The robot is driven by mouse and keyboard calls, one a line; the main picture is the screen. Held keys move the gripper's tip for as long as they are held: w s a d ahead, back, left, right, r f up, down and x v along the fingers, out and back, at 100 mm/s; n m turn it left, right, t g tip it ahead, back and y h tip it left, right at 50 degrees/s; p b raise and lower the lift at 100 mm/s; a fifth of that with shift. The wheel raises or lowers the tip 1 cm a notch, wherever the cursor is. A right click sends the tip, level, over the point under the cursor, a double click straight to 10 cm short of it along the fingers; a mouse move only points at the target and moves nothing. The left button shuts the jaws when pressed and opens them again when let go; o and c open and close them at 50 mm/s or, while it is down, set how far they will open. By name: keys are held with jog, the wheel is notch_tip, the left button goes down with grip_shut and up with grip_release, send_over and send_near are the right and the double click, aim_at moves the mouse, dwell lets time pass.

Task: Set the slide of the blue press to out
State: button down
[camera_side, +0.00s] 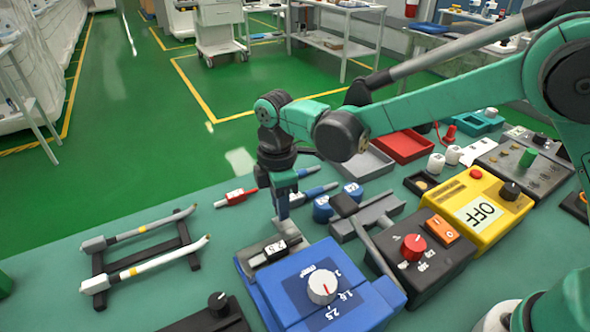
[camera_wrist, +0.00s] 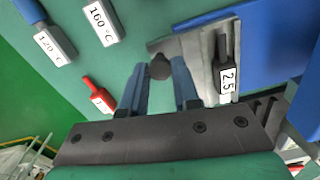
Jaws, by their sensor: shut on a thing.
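The blue press (camera_side: 309,262) is a blue box with a white dial at the front of the bench. Its grey slide plate (camera_side: 247,252) juts from the box's back left side. A dark bit labelled 2.5 (camera_side: 275,252) lies on the plate; it also shows in the wrist view (camera_wrist: 224,75). My gripper (camera_side: 283,214) points down at the plate's far end. In the wrist view my gripper (camera_wrist: 162,75) has its blue fingers on both sides of a dark round knob (camera_wrist: 160,66) on the grey plate (camera_wrist: 196,48). The knob is hidden in the side view.
A rack with two grey-white handpieces (camera_side: 145,272) stands left. Right of the press are a black box with a red knob (camera_side: 413,246) and a yellow OFF box (camera_side: 477,210). Red (camera_side: 236,197) and blue (camera_side: 320,190) labelled tools lie behind my gripper.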

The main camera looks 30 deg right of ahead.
jog(key=c, duration=0.6)
grip_release()
jog(key=shift+w, duration=0.2)
jog(key=shift+c, duration=0.2)
jog(key=shift+r, duration=2.8)
jog(key=s+d+r+m+t, duration=0.2)
jog(key=s+d+m+t, duration=0.1)
jog(key=s+d+m, duration=0.2)
jog(key=s+d+r+m+t, duration=0.2)
jog(key=s+d+m+t, duration=0.2)
jog(key=d+m, duration=0.6)
jog(key=shift+s+d+m, duration=0.25)
jog(key=shift+s+m, duration=0.35)
jog(key=shift+s, duration=0.55)
